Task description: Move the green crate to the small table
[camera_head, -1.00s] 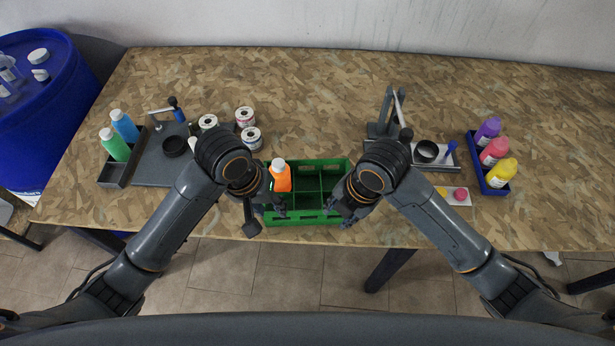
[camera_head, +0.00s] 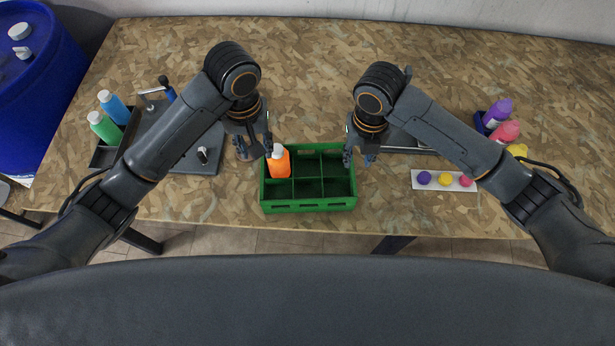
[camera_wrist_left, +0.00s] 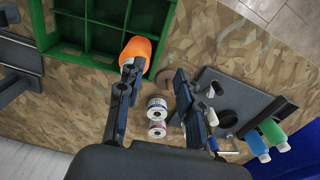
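The green crate (camera_head: 308,206) stands on the wood-chip table near its front edge. It has several compartments, and an orange bottle (camera_head: 280,165) with a white cap stands in the back left one. The crate also shows in the left wrist view (camera_wrist_left: 75,54). My left gripper (camera_head: 257,146) is at the crate's left side near the back corner; its fingers are apart with nothing between them. My right gripper (camera_head: 359,157) is beside the crate's right side near the back, fingers apart and empty. No small table is visible.
A tray with green and blue bottles (camera_head: 105,128) is at the left, beside a blue drum (camera_head: 40,80). White cans (camera_wrist_left: 157,115) are near my left gripper. A white strip with coloured balls (camera_head: 444,180) and a blue bottle holder are right. The table behind the crate is clear.

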